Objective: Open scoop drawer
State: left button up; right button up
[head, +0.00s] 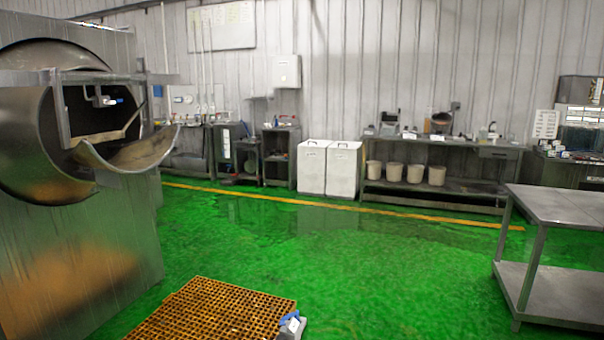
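A long grey metal workbench (455,142) stands against the back wall, right of centre. A shallow drawer (498,153) sits under its top at the right end. It looks shut, but it is far away and small. I cannot tell whether this is the scoop drawer, and no scoop can be made out. Neither of my grippers shows in the head view.
A large steel drum machine (60,240) stands at left. An orange grate pallet (210,312) lies in front, with a small grey-and-blue object (291,324) at its corner. A metal table (560,205) stands at right. Open green floor (400,270) lies between. White bins (343,170) stand behind.

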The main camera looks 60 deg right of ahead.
aim_at(482, 152)
jog(key=i+l+z, duration=0.15)
jog(key=l+z, duration=0.15)
jog(key=l, duration=0.15)
jog(key=i+l+z, duration=0.15)
jog(key=l+z, duration=0.15)
jog(key=l, duration=0.2)
jog(key=i+l+z, duration=0.5)
jog(key=l+z, duration=0.15)
jog(key=i+l+z, duration=0.6)
jog(key=i, duration=0.2)
jog(key=i+l+z, duration=0.35)
jog(key=i+z, duration=0.3)
jog(key=i, duration=0.25)
jog(key=i+j, duration=0.1)
jog(key=i, duration=2.15)
jog(key=i+z, duration=0.15)
jog(key=i, duration=0.4)
jog(key=i+z, duration=0.1)
jog(key=i, duration=0.5)
jog(key=i+j+z, duration=0.15)
jog(key=i, duration=0.4)
jog(key=i+j+z, duration=0.1)
jog(key=i, duration=0.45)
jog(key=i+z, duration=0.25)
jog(key=i, duration=0.65)
jog(key=i+j+z, duration=0.25)
jog(key=i, duration=0.65)
jog(key=l, duration=0.1)
